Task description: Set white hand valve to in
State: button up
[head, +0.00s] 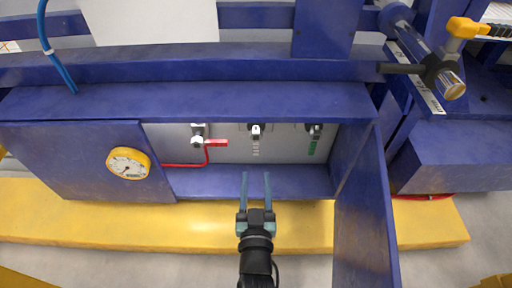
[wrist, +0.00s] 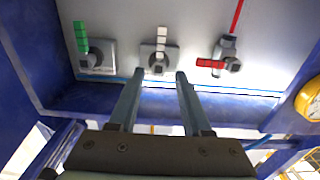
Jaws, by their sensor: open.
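The white hand valve (head: 256,146) is the middle one of three on a grey panel inside the blue cabinet. Its handle points down from the metal body in the head view. In the wrist view the white handle (wrist: 161,40) points up from its body. My gripper (head: 256,175) is open and empty, in front of and below the white valve in the head view. In the wrist view my gripper (wrist: 160,74) has one fingertip on each side of the valve body's lower part, with no contact that I can make out.
A red-handled valve (head: 215,143), handle sideways, and a green-handled valve (head: 312,146), handle down, flank the white one. The open cabinet door (head: 363,215) stands to the right of my arm. A round yellow gauge (head: 128,163) is at left. A yellow ledge (head: 90,215) runs below.

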aim_at(256, 144)
jog(key=w+b, duration=0.4)
jog(key=w, duration=0.8)
jog(key=shift+w+r+b, duration=0.1)
jog(key=shift+w+b, duration=0.05)
jog(key=shift+b, duration=0.25)
grip_shut()
dwell(0.8)
